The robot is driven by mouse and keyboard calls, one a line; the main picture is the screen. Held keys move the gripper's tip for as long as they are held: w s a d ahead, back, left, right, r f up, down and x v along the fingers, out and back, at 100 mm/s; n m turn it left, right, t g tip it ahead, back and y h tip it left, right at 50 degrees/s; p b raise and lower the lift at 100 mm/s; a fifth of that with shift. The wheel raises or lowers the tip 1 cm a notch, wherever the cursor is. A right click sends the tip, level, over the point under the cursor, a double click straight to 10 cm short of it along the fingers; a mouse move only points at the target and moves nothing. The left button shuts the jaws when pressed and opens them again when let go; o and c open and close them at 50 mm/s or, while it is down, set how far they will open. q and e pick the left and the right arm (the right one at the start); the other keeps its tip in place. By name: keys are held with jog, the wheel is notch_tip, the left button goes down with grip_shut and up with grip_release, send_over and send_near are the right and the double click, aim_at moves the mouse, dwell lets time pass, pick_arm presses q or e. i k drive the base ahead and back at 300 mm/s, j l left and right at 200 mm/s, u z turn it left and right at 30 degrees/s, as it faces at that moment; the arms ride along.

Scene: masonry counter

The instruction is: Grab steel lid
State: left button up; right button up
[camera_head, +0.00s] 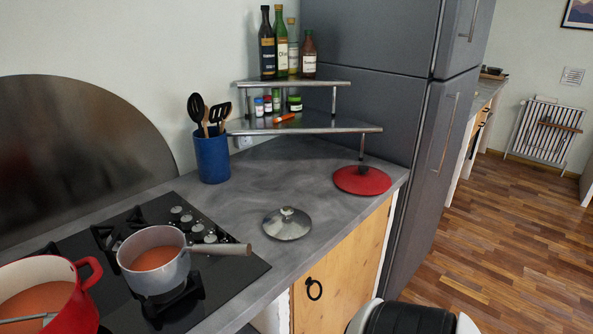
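The steel lid (287,224) is a round, shiny lid with a knob on top. It lies on the grey counter (240,262), right of the black stove and near the counter's front edge. Nothing touches it from above and all of it shows. Neither my left nor my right gripper can be made out in the head view.
A grey saucepan (155,262) of orange soup stands on the stove, its handle (222,249) pointing toward the lid. A red pot (84,300) is at the lower left. A red lid (362,181), blue utensil holder (212,158) and corner shelf (345,128) stand behind. Counter around the steel lid is clear.

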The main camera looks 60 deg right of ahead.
aim_at(287, 222)
jog(key=z, duration=1.85)
